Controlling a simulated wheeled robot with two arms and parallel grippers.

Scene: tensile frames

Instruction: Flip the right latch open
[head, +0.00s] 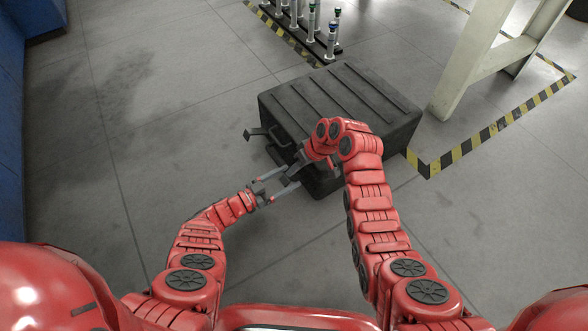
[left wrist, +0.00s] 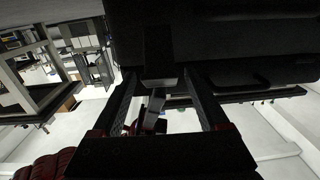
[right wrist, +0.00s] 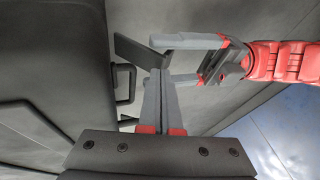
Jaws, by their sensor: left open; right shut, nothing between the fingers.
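The black case (head: 340,105) lies on the floor with its latch side towards me. A dark latch flap (head: 257,133) juts out from its left part; a jutting flap (right wrist: 140,52) also shows in the right wrist view, beside the case handle (right wrist: 124,84). The right latch is hidden behind my right arm in the head view. My left gripper (head: 292,176) is open in front of the case; in the left wrist view a small grey plate (left wrist: 160,83) shows between its fingers. My right gripper (right wrist: 160,76) is shut and empty, close to the case front and the left gripper's fingers.
A black rack (head: 300,30) with several metal cylinders stands behind the case. A pale metal frame leg (head: 480,60) rises to the right, near yellow-black floor tape (head: 490,130). The floor (head: 130,110) left of the case is clear.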

